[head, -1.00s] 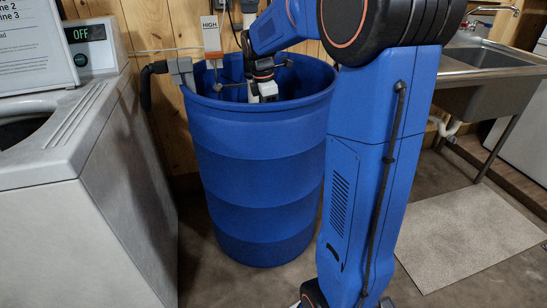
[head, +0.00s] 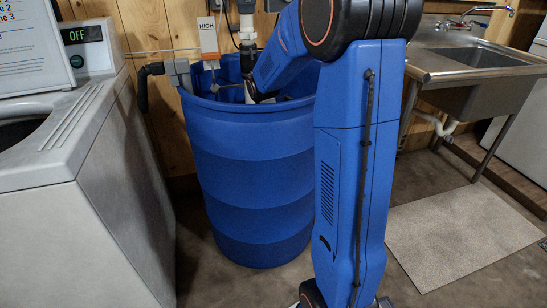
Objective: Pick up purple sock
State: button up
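No purple sock shows in the head view. A blue barrel (head: 250,165) with an open top stands in the middle. My blue arm reaches over its rim from the right, and the arm's far end goes down inside the barrel. My gripper is hidden behind the barrel wall and my own arm. Whether it holds anything cannot be seen.
A white washer (head: 85,190) with a display reading OFF stands close on the left. A pipe and a HIGH label (head: 208,36) are at the barrel's back rim. A steel sink (head: 480,65) stands at the right. A grey mat (head: 460,232) lies on the floor.

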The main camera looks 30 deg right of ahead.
jog(key=shift+f, duration=0.5)
jog(key=c, duration=1.1)
jog(key=shift+c, duration=0.2)
